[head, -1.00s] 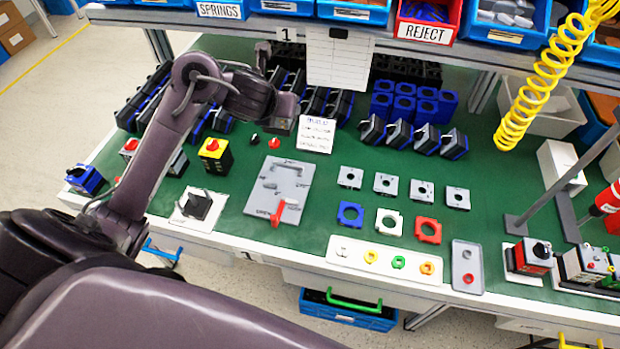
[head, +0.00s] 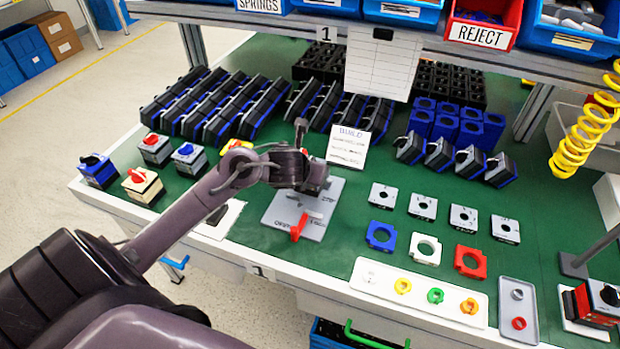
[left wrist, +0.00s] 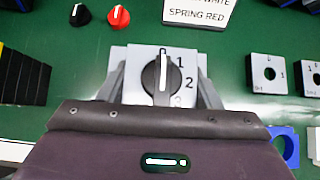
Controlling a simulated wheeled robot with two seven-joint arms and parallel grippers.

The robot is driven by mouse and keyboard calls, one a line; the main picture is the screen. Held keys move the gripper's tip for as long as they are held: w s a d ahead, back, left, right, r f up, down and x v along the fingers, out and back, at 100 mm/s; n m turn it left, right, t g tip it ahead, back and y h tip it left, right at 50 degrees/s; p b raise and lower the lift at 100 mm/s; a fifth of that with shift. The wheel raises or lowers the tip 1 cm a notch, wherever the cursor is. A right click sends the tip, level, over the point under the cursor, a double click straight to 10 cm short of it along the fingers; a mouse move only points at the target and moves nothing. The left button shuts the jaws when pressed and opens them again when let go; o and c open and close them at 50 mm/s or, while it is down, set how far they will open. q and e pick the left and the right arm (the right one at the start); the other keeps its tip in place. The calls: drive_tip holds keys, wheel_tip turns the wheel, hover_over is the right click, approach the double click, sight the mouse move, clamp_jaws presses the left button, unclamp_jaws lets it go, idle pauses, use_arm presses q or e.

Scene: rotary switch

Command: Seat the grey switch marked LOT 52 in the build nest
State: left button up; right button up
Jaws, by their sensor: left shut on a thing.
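My left gripper (left wrist: 160,88) is shut on a grey switch (left wrist: 183,93) with a black round knob, its white pointer toward the 0 and the digits 1 and 2 beside it. A finger lies along each side. No LOT 52 mark is readable. In the head view my left gripper (head: 316,190) is over the grey build nest plate (head: 278,212), which has a red lever (head: 298,228) at its front edge. My arm hides part of the plate, and I cannot tell whether the switch touches it. My right gripper is not in view.
A BUILD card (head: 349,147) stands behind the plate. A black knob (left wrist: 80,14) and a red knob (left wrist: 118,16) lie near it. Grey square plates (head: 423,206) and coloured frames (head: 426,249) lie to the right. Switches (head: 142,186) stand at the left. A shelf overhangs the back.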

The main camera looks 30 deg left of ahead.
use_arm(q)
drive_tip(key=shift+f, duration=0.6)
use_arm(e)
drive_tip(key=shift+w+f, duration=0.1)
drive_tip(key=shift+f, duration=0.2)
use_arm(q)
drive_tip(key=shift+f, duration=0.2)
drive_tip(key=o, duration=1.1)
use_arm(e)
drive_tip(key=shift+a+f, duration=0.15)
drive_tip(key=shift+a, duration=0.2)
